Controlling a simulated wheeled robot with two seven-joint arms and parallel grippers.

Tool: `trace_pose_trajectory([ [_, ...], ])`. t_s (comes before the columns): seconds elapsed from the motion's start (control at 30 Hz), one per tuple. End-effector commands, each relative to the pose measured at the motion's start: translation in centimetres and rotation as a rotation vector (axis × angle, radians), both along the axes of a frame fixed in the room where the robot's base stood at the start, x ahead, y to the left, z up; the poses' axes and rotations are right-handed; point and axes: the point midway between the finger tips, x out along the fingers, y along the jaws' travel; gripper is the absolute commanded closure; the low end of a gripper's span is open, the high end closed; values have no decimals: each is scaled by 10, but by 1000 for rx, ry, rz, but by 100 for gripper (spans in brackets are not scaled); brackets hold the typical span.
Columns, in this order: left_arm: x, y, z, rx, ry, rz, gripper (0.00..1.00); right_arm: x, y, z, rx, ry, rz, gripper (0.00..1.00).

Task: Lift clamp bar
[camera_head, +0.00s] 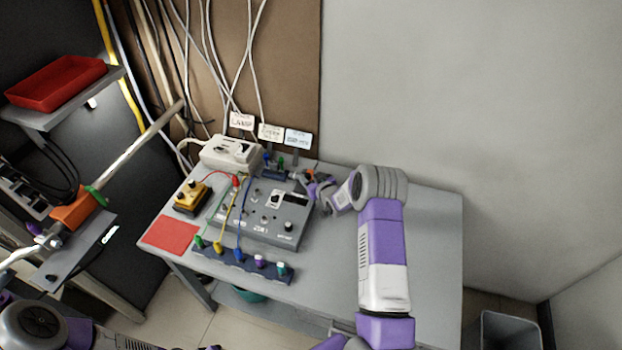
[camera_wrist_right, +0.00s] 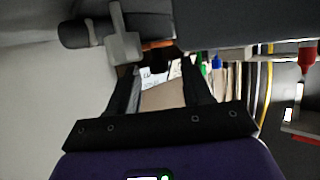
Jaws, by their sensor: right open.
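My right gripper (camera_head: 310,182) is at the back right corner of the grey control box (camera_head: 262,213) on the table. In the right wrist view its two dark fingers (camera_wrist_right: 160,68) are apart with nothing held between them. A grey T-shaped handle on a dark cylinder (camera_wrist_right: 122,38) shows just beyond the fingertips there. I cannot tell for certain whether this is the clamp bar. In the head view, the spot beside my right gripper is small and partly hidden by it.
The grey table (camera_head: 425,230) is clear at the right. A white box (camera_head: 230,152), yellow box (camera_head: 191,196), red mat (camera_head: 171,235) and connector strip (camera_head: 243,266) surround the control box. Small signs (camera_head: 270,132) stand behind. A shelf with a red tray (camera_head: 55,80) is at left.

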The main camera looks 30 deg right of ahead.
Motion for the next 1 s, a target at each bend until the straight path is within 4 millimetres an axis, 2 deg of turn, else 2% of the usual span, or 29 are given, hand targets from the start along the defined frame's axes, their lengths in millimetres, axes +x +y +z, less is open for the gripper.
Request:
trace_pose_trajectory([
  [0.2, 0, 0, 0, 0, 0, 0, 57, 0, 0, 0, 0, 0, 0, 50],
  [0.27, 0, 0, 0, 0, 0, 0, 57, 0, 0, 0, 0, 0, 0, 58],
  [0.53, 0, 0, 0, 0, 0, 0, 57, 0, 0, 0, -1, 0, 0, 99],
  [0.87, 0, 0, 1, 0, 0, 0, 57, -1, -1, 1, 2, 3, -1, 100],
  [1.0, 0, 0, 5, 0, 0, 0, 57, -8, -9, 4, 18, 19, -12, 100],
])
